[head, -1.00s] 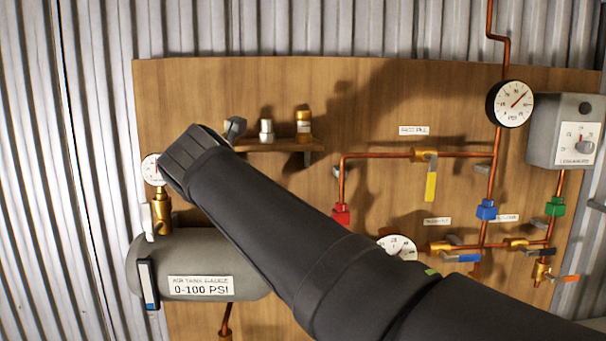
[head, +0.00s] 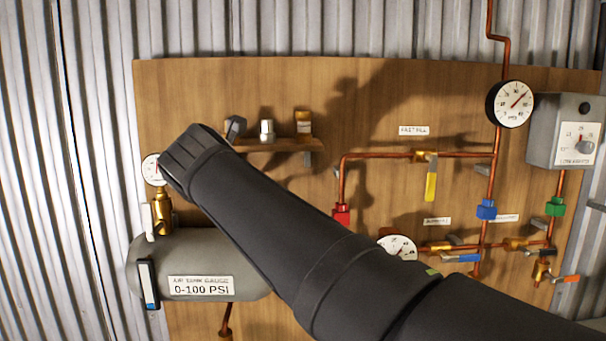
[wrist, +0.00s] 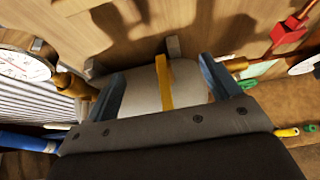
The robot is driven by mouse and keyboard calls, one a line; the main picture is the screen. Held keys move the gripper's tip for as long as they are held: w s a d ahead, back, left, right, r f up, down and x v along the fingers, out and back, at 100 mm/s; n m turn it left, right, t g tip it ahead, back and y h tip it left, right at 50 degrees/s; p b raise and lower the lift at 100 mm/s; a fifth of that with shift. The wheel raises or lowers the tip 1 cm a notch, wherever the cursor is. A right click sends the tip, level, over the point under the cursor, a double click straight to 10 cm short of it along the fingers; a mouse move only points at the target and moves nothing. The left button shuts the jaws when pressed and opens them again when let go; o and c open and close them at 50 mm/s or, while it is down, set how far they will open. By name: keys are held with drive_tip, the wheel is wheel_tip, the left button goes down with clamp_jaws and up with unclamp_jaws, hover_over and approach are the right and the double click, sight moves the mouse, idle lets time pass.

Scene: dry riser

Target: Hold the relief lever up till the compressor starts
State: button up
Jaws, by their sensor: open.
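My gripper (wrist: 162,68) is open in the wrist view, its two blue-grey fingers apart. A yellow strip (wrist: 165,85) shows between them, with room on both sides. I cannot tell whether it is the relief lever or whether anything touches it. In the head view my arm hides the fingers. The grey air tank (head: 255,285), labelled 0-100 PSI, stands at lower left. A brass fitting (head: 162,212) with a gauge (head: 152,170) rises from it, and a pale upright piece (head: 146,218) stands beside it. The compressor itself cannot be made out.
A small shelf (head: 275,146) with several fittings is above my arm. Copper pipes, a yellow-handled valve (head: 431,180) and a red fitting (head: 340,215) are right of it. A grey switch box (head: 565,130) is at far right. The board's upper middle is clear.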

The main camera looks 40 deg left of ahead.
drive_tip(key=s+d, duration=0.5)
drive_tip(key=shift+s+d, duration=0.35)
drive_tip(key=w+a, duration=0.6)
drive_tip(key=shift+f, duration=0.1)
drive_tip(key=shift+s+d+f+t+y, duration=0.2)
drive_tip(key=shift+d+t+y, duration=0.1)
drive_tip(key=shift+t+y, duration=0.1)
drive_tip(key=shift+f+t+y, duration=0.4)
drive_tip(key=shift+s, duration=0.1)
idle(0.5)
